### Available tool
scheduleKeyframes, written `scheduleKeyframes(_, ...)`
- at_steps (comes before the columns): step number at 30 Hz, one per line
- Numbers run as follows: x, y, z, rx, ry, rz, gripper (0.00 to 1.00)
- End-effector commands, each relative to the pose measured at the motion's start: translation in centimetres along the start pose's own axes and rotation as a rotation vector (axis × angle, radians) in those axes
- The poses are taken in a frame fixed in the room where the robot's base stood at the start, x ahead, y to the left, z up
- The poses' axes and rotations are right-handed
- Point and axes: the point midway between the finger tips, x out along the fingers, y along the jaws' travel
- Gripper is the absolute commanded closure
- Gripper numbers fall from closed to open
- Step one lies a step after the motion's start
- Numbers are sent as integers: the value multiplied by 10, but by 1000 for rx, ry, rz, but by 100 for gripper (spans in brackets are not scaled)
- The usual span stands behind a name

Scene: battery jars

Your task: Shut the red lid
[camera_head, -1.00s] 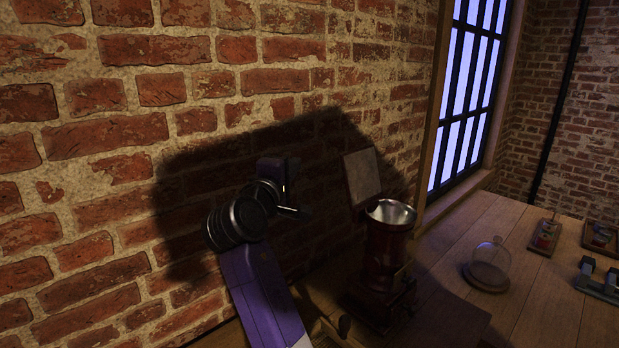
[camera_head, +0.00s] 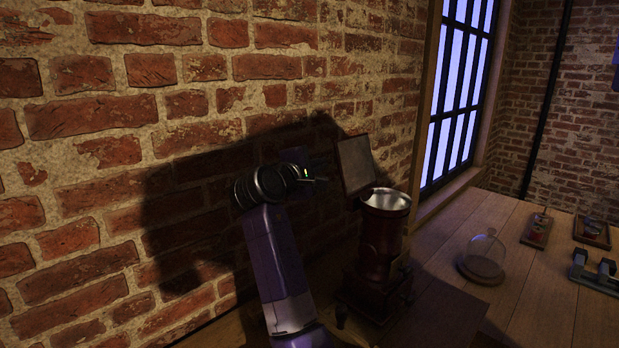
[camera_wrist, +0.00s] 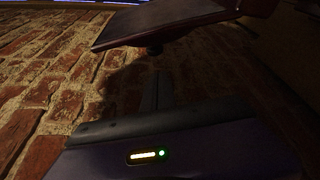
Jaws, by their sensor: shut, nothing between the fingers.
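The red lid (camera_head: 355,163) stands raised, tilted up behind the open silvery mouth of a dark red jar (camera_head: 381,235), on its wall side. In the wrist view the lid (camera_wrist: 165,20) is a dark reddish panel across the top, with a small knob-like part below it. My gripper (camera_head: 322,179) is left of the lid, a little lower than its middle, and looks apart from it. It is shut and empty. In the wrist view its dark fingers (camera_wrist: 158,88) point toward the lid's underside; deep shadow hides any gap.
A brick wall (camera_head: 90,150) runs close along the left, behind my arm. A glass dome (camera_head: 484,255) on a round base stands right of the jar on the wooden table (camera_head: 520,310). Small trays (camera_head: 592,233) and a dark metal piece (camera_head: 595,272) lie further right.

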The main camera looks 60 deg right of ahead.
Motion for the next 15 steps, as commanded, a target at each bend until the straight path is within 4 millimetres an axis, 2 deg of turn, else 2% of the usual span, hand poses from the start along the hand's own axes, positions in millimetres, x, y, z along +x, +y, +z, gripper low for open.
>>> scheduleKeyframes(7, -10, 0, 28, 3, 1, 2, 100)
scheduleKeyframes(15, -14, 0, 37, 1, 2, 1, 100)
